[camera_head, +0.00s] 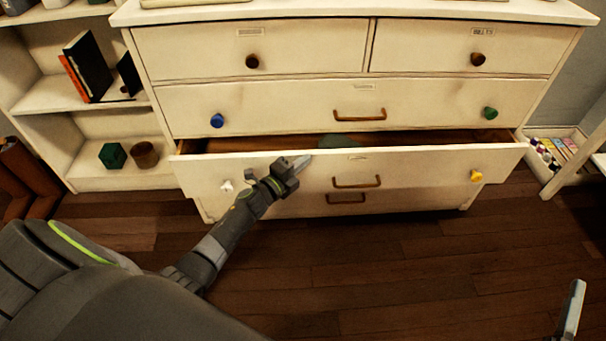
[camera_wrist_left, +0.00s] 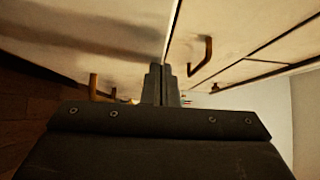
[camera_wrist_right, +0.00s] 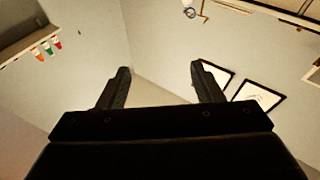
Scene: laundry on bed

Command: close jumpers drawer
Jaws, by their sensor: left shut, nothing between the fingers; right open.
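The open drawer (camera_head: 420,163) is in the white dresser (camera_head: 250,108), in the row below the one with the blue and green knobs. It has a white knob, a yellow knob and a brass handle (camera_head: 357,182). Its label is too small to read. A greenish cloth (camera_head: 338,141) shows inside. My left gripper (camera_head: 300,163) is shut and empty at the drawer's front, left of the handle; I cannot tell if it touches. In the left wrist view its fingers (camera_wrist_left: 165,85) point at the dresser front. My right gripper (camera_wrist_right: 160,85) is open and empty; one finger shows at the head view's lower right.
A bookshelf (camera_head: 95,125) with books, a green box (camera_head: 112,155) and a brown pot (camera_head: 145,154) stands left of the dresser. A crate (camera_head: 545,185) of small coloured items stands at the right. The wooden floor (camera_head: 400,255) in front is clear.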

